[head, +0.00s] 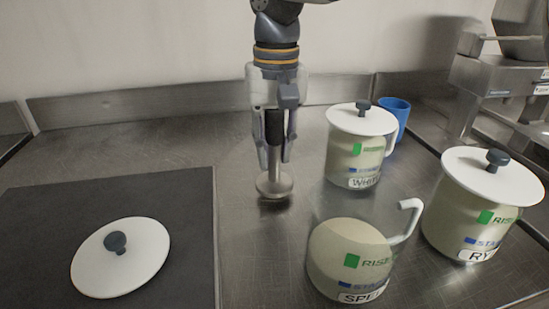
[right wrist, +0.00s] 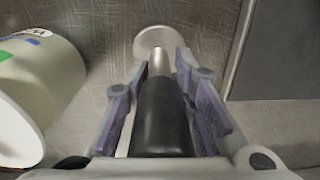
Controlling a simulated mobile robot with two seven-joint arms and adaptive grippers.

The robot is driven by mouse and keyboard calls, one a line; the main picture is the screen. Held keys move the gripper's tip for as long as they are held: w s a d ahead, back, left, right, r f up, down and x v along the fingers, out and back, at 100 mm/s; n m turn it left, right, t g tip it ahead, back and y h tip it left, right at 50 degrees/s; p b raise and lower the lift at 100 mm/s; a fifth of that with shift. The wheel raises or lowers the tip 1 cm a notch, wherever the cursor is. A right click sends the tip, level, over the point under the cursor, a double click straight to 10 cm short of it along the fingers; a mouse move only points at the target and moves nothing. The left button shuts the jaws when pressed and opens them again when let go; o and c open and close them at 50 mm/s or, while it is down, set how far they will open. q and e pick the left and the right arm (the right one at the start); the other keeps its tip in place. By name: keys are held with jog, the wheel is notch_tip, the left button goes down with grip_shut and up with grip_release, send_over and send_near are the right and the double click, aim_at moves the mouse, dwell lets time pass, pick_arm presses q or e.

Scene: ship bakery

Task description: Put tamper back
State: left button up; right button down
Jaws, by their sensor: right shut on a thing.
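The tamper (head: 274,180) has a black handle and a round metal base. It is upright, and its base is at or just above the steel counter, left of the white-lidded jar; I cannot tell whether it touches. My right gripper (head: 274,150) points down and is shut on the tamper's black handle. The right wrist view shows the handle (right wrist: 162,115) between the two fingers (right wrist: 162,90), with the metal base beyond. My left gripper is not in view.
A lidded jar (head: 352,155) stands right of the tamper, with a blue cup (head: 398,112) behind it. An open jar (head: 345,262) stands in front, and another lidded jar (head: 458,215) at right. A loose white lid (head: 135,262) lies on the dark mat (head: 190,205). The counter's back left is clear.

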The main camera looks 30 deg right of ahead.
jog(key=shift+f, duration=0.65)
jog(key=shift+f, duration=0.1)
jog(key=c, duration=1.3)
grip_release()
jog(key=shift+f, duration=0.1)
notch_tip(320, 180, up, 12)
jog(key=shift+d+r, duration=0.1)
jog(key=shift+r, duration=0.1)
